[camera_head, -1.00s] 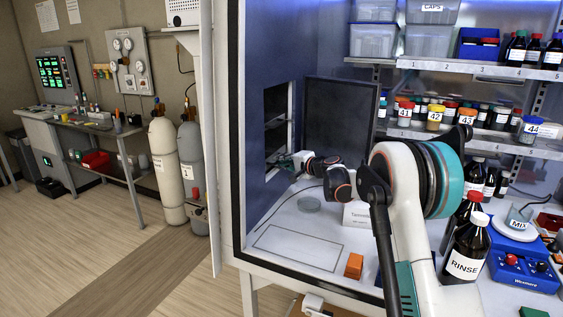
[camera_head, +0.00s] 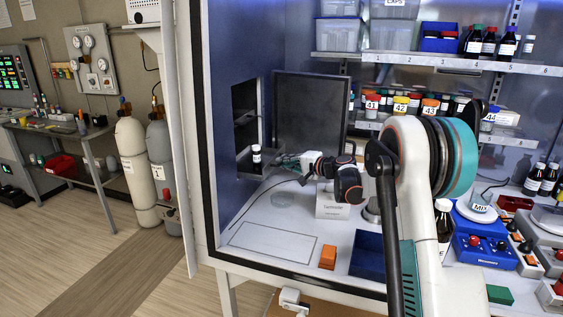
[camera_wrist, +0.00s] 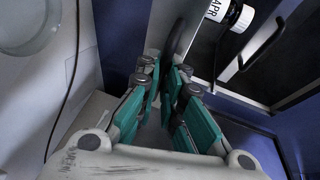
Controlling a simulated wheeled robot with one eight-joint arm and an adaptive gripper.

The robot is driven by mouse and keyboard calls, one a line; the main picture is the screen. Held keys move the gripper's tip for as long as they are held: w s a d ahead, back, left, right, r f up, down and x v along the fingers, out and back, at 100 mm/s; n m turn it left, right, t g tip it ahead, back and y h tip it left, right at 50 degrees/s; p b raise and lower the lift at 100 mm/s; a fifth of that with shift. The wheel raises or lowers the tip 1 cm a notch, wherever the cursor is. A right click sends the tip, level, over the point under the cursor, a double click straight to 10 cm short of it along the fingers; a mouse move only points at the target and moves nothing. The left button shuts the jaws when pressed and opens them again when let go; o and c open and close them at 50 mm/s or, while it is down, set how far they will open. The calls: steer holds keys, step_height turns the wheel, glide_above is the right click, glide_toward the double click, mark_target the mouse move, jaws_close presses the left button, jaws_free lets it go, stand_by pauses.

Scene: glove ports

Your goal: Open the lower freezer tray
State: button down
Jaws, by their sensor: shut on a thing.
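The freezer opening (camera_head: 244,100) is a dark recess in the cabinet's blue left wall. The lower tray (camera_head: 248,168) sticks out of it, and a small dark bottle with a white cap and label (camera_head: 257,157) stands in it. The bottle also shows in the wrist view (camera_wrist: 236,17), its label reading APR. My gripper (camera_head: 283,161) is at the tray's front. In the wrist view my gripper (camera_wrist: 168,68) is shut on a dark curved handle (camera_wrist: 175,38). Another dark handle (camera_wrist: 264,45) shows to the right. The fingers partly hide the grip.
The open dark door panel (camera_head: 312,112) stands behind my wrist. A marked rectangle (camera_head: 272,243) at the front left is empty. A cable runs along the left.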

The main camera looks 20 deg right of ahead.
steer(key=c, duration=1.7)
jaws_free()
steer(key=v, duration=1.2)
